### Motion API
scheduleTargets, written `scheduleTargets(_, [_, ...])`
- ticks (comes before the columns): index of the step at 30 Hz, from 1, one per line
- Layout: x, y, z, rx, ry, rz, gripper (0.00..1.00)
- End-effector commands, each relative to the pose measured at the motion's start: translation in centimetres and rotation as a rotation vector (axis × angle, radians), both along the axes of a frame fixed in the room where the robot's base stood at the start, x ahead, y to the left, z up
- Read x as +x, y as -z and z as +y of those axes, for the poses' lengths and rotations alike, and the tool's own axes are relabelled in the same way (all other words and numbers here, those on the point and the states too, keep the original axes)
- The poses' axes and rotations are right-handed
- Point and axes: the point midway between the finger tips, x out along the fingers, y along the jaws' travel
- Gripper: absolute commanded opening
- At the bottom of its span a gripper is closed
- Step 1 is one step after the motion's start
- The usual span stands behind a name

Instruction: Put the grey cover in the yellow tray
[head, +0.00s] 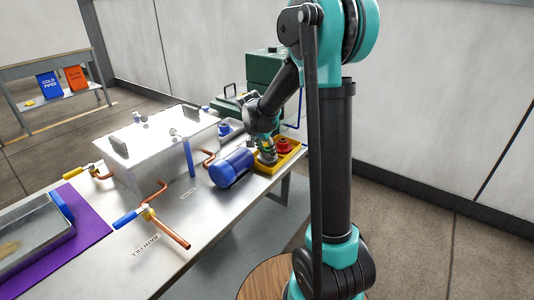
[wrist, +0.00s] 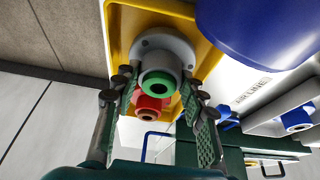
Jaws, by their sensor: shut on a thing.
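The grey cover (wrist: 172,45) is a round grey flange with a hub and a green ring. My gripper (wrist: 157,92) has its fingers on both sides of the hub and is shut on it. In the head view my gripper (head: 265,144) points down at the yellow tray (head: 287,161), with the grey cover (head: 268,157) under it, within the tray's outline. The wrist view shows the yellow tray (wrist: 118,38) around the cover. I cannot tell whether the cover touches the tray floor.
A red flanged part (head: 284,146) sits in the tray beside the cover. A blue cylinder (head: 231,168) lies just left of the tray. A white box (head: 155,150) with copper pipes stands further left on the bench. A green cabinet (head: 268,68) stands behind.

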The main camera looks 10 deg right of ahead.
Motion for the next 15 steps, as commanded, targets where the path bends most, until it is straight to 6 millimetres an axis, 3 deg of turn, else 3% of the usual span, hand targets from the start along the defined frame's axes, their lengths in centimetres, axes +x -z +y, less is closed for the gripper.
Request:
scheduleTargets(4, [0.0, 1.26, -0.01, 0.0, 0.0, 0.0, 0.04])
scheduleTargets(14, [-0.02, 1.51, -0.01, 0.0, 0.0, 0.0, 0.04])
scheduleTargets(15, [-0.02, 1.48, 0.0, 0.0, 0.0, 0.0, 0.47])
